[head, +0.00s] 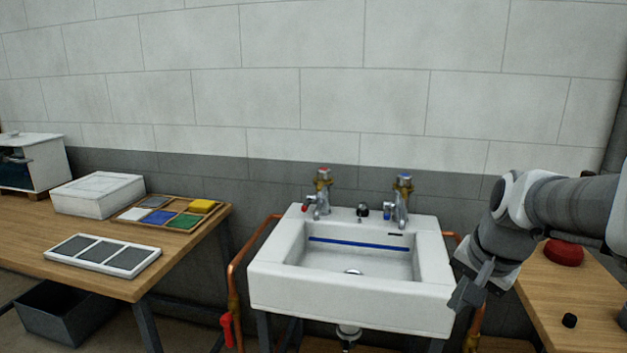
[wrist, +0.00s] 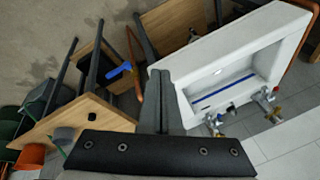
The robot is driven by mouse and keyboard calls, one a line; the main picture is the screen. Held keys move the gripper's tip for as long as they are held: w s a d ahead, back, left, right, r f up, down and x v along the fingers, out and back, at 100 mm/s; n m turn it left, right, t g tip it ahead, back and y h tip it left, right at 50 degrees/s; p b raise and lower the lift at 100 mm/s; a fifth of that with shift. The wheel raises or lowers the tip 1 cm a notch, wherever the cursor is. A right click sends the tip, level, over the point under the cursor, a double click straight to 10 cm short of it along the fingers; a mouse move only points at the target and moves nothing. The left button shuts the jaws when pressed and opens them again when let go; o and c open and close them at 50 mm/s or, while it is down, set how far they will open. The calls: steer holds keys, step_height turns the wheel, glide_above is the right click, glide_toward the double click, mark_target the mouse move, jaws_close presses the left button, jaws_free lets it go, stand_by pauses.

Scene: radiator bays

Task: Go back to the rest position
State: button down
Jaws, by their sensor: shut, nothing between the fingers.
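My gripper (head: 469,292) hangs at the right front corner of the white sink in the head view, pointing down and left. Its fingers are together with nothing between them. In the wrist view my gripper (wrist: 163,76) also shows as closed dark fingers, with the sink (wrist: 184,105) to their right. The sink (head: 350,320) has two brass and chrome taps, the left with a red mark (head: 322,175) and the right with a blue mark (head: 404,178). A blue line runs along the inside back wall of the basin. I cannot tell whether my gripper touches the sink.
A wooden table (head: 30,235) on the left bears a white box (head: 97,195), a tray of coloured tiles and a grey-panelled frame (head: 103,266). A right-hand bench (head: 560,290) bears a red round thing (head: 564,252) and a small black cylinder (head: 569,320). Copper pipes flank the sink.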

steer(key=s+a+n+t, duration=0.1)
steer(key=s+a+n, duration=0.85)
steer(key=s, duration=0.45)
step_height(320, 180, up, 16)
steer(key=p, duration=1.5)
steer(key=shift+s+a+f, duration=0.15)
steer(key=shift+s, duration=0.1)
steer(key=shift+m, duration=0.25)
